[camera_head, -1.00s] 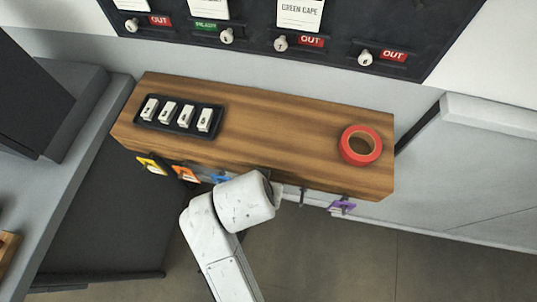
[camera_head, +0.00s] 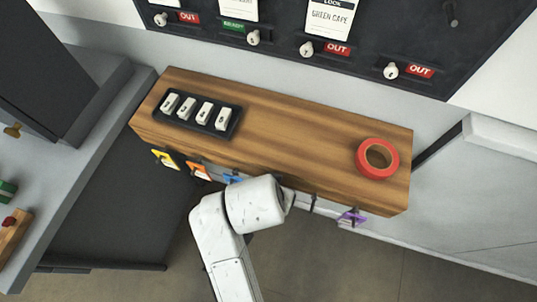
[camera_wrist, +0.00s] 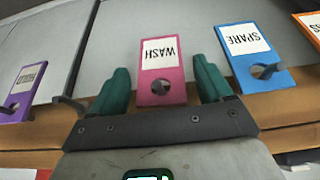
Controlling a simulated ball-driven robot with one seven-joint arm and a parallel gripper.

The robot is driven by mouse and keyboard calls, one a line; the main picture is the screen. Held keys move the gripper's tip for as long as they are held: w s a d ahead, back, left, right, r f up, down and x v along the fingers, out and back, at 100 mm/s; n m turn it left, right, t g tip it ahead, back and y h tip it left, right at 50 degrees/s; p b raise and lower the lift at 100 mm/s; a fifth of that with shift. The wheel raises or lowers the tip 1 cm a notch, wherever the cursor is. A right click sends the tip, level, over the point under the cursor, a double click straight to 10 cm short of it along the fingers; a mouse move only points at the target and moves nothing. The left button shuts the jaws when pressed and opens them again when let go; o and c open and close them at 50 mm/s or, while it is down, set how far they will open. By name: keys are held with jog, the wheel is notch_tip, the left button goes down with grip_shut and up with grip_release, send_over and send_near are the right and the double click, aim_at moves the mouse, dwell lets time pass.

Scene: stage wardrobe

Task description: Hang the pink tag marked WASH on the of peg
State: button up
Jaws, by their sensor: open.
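The pink tag marked WASH (camera_wrist: 161,75) shows upside down in the wrist view, hanging on a dark peg through its hole. My gripper (camera_wrist: 160,66) is open, with one green finger on each side of the pink tag and visible gaps between. In the head view my wrist hides the pink tag and the fingers. An empty peg (camera_wrist: 70,102) shows left of the pink tag in the wrist view; it also shows in the head view (camera_head: 313,203). I cannot tell which peg the task names.
The blue SPARE tag (camera_wrist: 250,57) hangs close beside my right finger. A purple tag (camera_wrist: 24,92) hangs beyond the empty peg. The wooden shelf (camera_head: 285,130) bears a black tray (camera_head: 233,124) and red tape (camera_head: 364,160). A dark board (camera_head: 430,60) with white knobs stands behind.

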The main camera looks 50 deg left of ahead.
jog(key=shift+f+b, duration=0.25)
jog(key=shift+b, duration=0.15)
jog(key=a+v, duration=0.1)
jog(key=v, duration=1)
jog(key=shift+r+p, duration=0.2)
jog(key=shift+p, duration=0.25)
jog(key=shift+s, duration=0.1)
